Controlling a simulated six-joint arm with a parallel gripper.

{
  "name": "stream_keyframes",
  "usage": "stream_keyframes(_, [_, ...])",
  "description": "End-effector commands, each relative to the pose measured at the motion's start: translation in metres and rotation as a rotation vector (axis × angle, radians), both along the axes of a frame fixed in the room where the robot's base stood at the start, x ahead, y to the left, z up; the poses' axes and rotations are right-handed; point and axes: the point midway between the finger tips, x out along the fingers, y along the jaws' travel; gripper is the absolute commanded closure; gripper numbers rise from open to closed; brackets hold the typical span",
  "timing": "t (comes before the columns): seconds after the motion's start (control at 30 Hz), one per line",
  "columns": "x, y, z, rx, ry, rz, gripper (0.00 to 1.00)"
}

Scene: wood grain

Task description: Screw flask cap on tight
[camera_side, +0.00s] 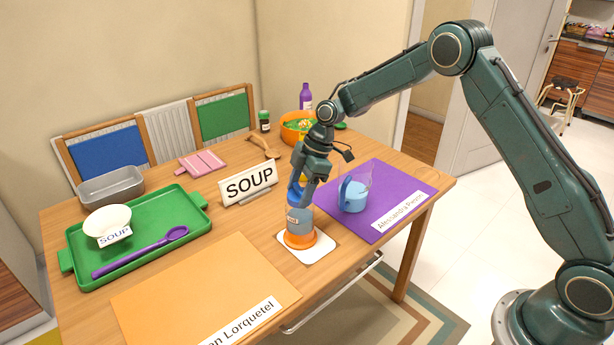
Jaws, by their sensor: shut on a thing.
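The flask (300,238) stands upright on a white square mat (318,250) near the table's front edge. It has an orange base and a grey body. My gripper (302,191) points down onto the top of the flask. It is shut on a blue part (294,190) there, which appears to be the flask cap. The fingers partly cover this part, so I cannot tell how the cap sits on the neck.
A SOUP sign (249,185) stands behind left. A green tray (150,200) with a white bowl (107,221) and purple ladle (140,252) lies left. An orange placemat (190,285) lies front left.

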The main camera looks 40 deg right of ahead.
Motion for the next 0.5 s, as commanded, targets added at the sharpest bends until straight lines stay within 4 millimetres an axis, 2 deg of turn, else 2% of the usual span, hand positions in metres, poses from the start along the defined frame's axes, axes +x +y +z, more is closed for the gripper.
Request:
stream_keyframes(0.23, [-0.0003, 0.0001, 0.0008, -0.001, 0.000, -0.047, 0.73])
stream_keyframes(0.5, [-0.0006, 0.0006, 0.0015, 0.000, -0.001, -0.294, 0.73])
